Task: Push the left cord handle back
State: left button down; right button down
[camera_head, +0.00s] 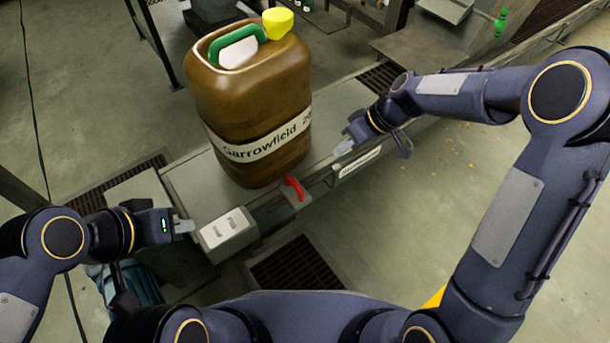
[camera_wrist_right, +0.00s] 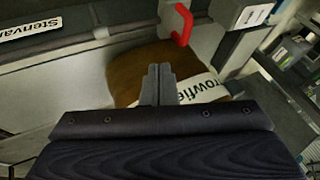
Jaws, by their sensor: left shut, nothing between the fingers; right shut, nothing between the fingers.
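A red curved handle (camera_head: 293,188) sticks up from a grey block at the near edge of the bench; it also shows in the right wrist view (camera_wrist_right: 183,24). I see no other handle of this kind, and cannot tell whether this is the left cord handle. My left gripper (camera_head: 186,226) is shut and empty, to the left of the handle beside a pale box with two slots (camera_head: 226,228). My right gripper (camera_head: 343,147) is shut and empty, to the right of the handle and apart from it; its closed fingers show in the right wrist view (camera_wrist_right: 158,75).
A large brown jug (camera_head: 250,105) labelled Garrowfield, with a green handle (camera_head: 237,42) and yellow cap (camera_head: 278,22), stands on the grey bench (camera_head: 185,180) behind the red handle. A labelled plate (camera_head: 358,163) is on the bench edge by my right gripper. A floor grating (camera_head: 290,275) lies in front.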

jog(key=b, duration=0.5)
send_near(291, 198)
jog(key=shift+w+a+f, duration=0.25)
jog(key=shift+w+f, duration=0.05)
jog(key=shift+w, duration=0.2)
jog(key=shift+w+a+f, duration=0.25)
jog(key=shift+w+f, duration=0.05)
jog(key=shift+w, duration=0.25)
jog(key=shift+w+a+f, duration=0.25)
jog(key=shift+w+f, duration=0.05)
jog(key=shift+w, duration=0.2)
jog(key=shift+s+a, duration=0.75)
jog(key=shift+a, duration=0.25)
jog(key=shift+s+a, duration=0.8)
jog(key=shift+a, duration=0.25)
jog(key=shift+w, duration=0.1)
